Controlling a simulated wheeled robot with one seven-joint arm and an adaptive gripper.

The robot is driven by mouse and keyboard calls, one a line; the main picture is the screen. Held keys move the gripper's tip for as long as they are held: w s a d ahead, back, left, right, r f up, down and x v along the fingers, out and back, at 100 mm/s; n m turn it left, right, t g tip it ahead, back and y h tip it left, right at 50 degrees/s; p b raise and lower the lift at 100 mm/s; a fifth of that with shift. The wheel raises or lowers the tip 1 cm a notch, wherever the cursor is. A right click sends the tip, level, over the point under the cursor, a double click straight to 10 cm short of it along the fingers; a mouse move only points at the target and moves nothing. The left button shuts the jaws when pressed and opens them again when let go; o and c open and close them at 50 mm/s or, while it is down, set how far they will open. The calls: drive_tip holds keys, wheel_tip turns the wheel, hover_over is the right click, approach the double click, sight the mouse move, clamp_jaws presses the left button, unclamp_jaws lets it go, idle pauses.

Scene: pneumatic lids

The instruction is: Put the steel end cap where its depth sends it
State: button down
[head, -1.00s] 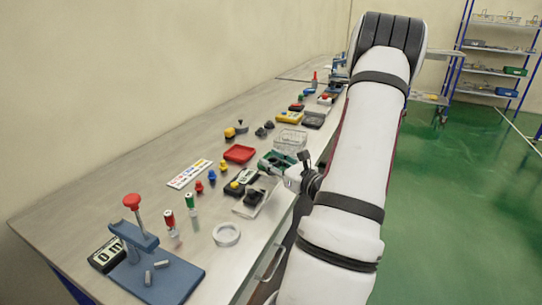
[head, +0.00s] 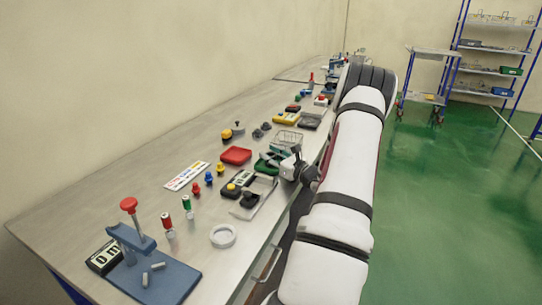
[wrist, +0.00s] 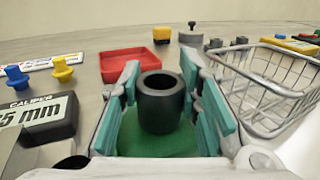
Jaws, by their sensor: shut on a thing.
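The steel end cap (wrist: 161,103) is a dark grey round cup with its open mouth up, upright in the wrist view. My gripper (wrist: 160,85) is shut on it, with teal pads on both sides. A green surface (wrist: 135,146) lies below the cap; I cannot tell whether the cap touches it. In the head view my gripper (head: 287,168) is at the bench's front edge, beside the green item (head: 263,166); the cap cannot be made out there. The caliper (wrist: 40,118) is at the left of the wrist view, its display partly cut off, ending in "5 mm".
A red tray (wrist: 128,64) lies beyond my gripper, and a wire basket (wrist: 265,88) stands close on its right. Blue and yellow knobs (wrist: 62,70) stand at the left. A blue press stand (head: 150,270) and a white ring (head: 223,236) are on the near bench.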

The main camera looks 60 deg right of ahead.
drive_tip(key=shift+f, duration=0.25)
drive_tip(key=shift+s+a+f+b, duration=0.15)
drive_tip(key=shift+f+b, duration=0.4)
drive_tip(key=c, duration=1.2)
unclamp_jaws()
drive_tip(key=shift+f, duration=0.15)
drive_tip(key=shift+r+p, duration=0.65)
drive_tip(key=v, duration=1.1)
drive_tip(key=shift+s+r+b, duration=0.3)
drive_tip(key=shift+s, duration=0.05)
